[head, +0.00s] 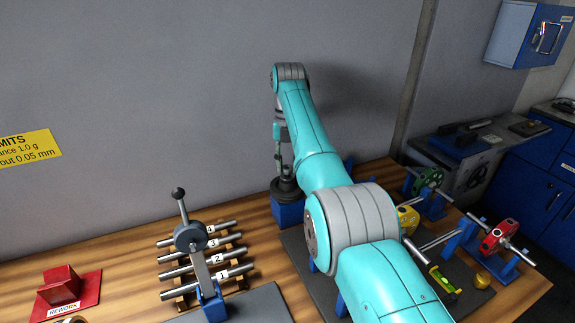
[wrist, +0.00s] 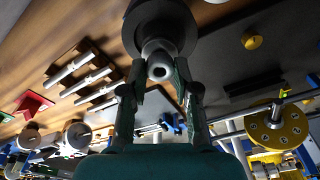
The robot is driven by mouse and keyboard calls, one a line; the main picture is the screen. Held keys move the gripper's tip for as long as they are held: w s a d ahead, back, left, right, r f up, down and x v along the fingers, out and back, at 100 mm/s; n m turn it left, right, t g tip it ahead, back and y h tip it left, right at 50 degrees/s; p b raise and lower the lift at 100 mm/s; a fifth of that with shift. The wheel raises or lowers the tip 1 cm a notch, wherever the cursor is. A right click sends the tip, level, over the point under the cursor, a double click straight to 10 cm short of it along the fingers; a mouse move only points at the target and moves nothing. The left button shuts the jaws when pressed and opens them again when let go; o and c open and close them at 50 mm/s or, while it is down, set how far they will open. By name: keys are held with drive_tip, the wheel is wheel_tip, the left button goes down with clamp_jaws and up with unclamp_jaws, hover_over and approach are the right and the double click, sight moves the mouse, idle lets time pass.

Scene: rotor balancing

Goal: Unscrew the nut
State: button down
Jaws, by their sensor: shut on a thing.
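In the wrist view, a grey rounded nut (wrist: 160,68) with a dark hole in its end sits at the middle of a dark round disc (wrist: 150,22). The fingers of my gripper (wrist: 160,82) are on both sides of it and shut on it. In the head view, my gripper (head: 284,160) points down at the back of the bench, over a dark round part (head: 286,187) on a blue block (head: 289,214). The nut itself is too small to make out there. Any thread under it is hidden.
A rack of numbered shafts (head: 215,256) and a lever stand (head: 212,303) are left of my arm. A red rework box (head: 60,287) is far left. Green (head: 430,180) and red (head: 497,236) rotors stand at right, near a brass knob (head: 483,279). My arm hides the middle.

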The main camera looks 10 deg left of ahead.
drive_tip(key=shift+r, duration=0.7)
drive_tip(key=shift+r, duration=2.45)
